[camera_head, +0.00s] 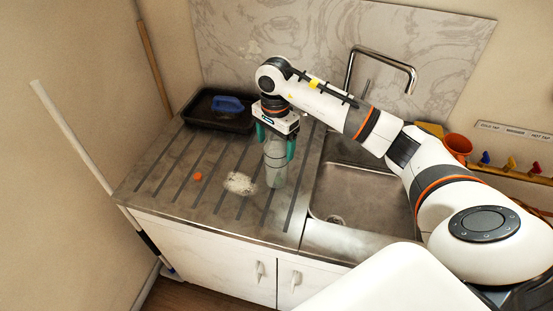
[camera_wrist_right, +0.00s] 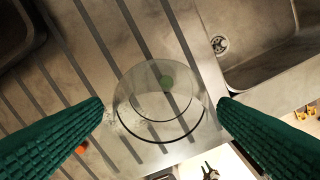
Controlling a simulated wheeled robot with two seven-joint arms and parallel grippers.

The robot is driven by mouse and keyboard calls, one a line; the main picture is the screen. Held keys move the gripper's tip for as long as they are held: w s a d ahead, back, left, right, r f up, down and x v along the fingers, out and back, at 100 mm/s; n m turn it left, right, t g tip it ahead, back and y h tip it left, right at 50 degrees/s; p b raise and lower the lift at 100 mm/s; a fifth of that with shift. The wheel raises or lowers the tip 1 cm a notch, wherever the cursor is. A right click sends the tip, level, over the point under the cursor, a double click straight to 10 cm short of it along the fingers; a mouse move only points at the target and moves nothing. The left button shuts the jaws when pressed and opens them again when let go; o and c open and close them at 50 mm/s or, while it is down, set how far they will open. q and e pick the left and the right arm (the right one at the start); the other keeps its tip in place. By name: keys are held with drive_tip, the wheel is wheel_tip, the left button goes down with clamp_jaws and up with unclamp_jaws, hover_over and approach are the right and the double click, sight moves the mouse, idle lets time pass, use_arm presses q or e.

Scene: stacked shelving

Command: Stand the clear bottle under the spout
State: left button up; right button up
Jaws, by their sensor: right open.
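The clear bottle (camera_head: 276,168) stands upright on the grooved draining board, left of the sink. My right gripper (camera_head: 275,143) points down over its top, with one green finger on each side. In the right wrist view the bottle (camera_wrist_right: 160,88) shows from above as round see-through outlines between the open fingertips (camera_wrist_right: 160,112), with gaps at both sides. The spout (camera_head: 392,62) is the curved end of a metal tap behind the sink. My left gripper is not in view.
The sink basin (camera_head: 360,195) is empty. A black tray (camera_head: 205,121) with a blue item (camera_head: 228,104) sits at the back left. An orange cap (camera_head: 198,176) and a whitish patch (camera_head: 240,183) lie on the board. An orange cup (camera_head: 458,145) stands right of the sink.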

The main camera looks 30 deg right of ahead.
drive_tip(key=c, duration=1.3)
